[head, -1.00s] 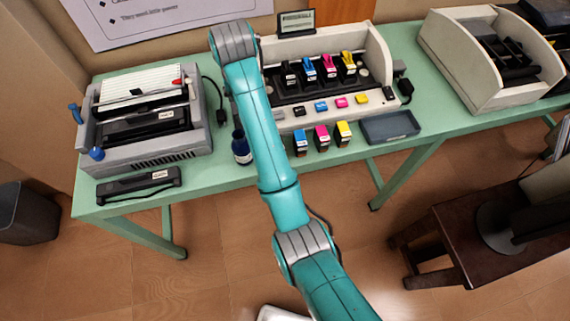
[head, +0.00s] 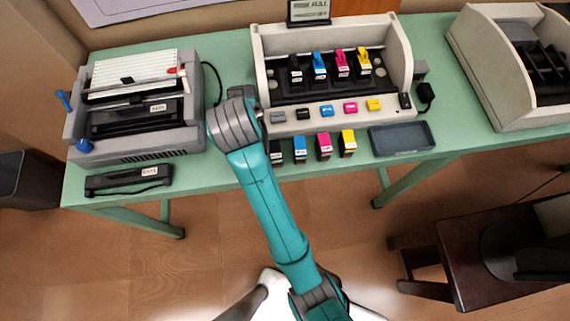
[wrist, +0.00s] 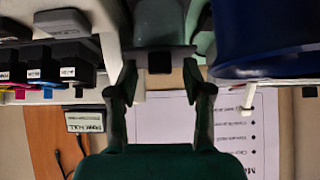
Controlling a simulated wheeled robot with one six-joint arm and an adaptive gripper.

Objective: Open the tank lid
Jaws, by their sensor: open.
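The ink-tank unit (head: 262,60) is a cream housing on the green table. Black, blue, magenta and yellow pieces (head: 340,60) stand inside it, and small coloured tabs (head: 328,110) line its front; I cannot tell which is the tank lid. In the wrist view, my gripper (wrist: 160,82) is open, its two fingers apart. A pale grey part with a dark square (wrist: 159,61) shows just beyond and between the fingertips; contact cannot be told. A large blue object (wrist: 265,40) is close at the right of that view. My arm hides the gripper in the head view.
Several cartridges (head: 324,146) stand before the unit beside a dark tray (head: 402,138). A grey printer (head: 135,105) and a black bar (head: 128,180) are at the left. A display (head: 309,11) stands behind. Another cream machine (head: 510,65) is at the right.

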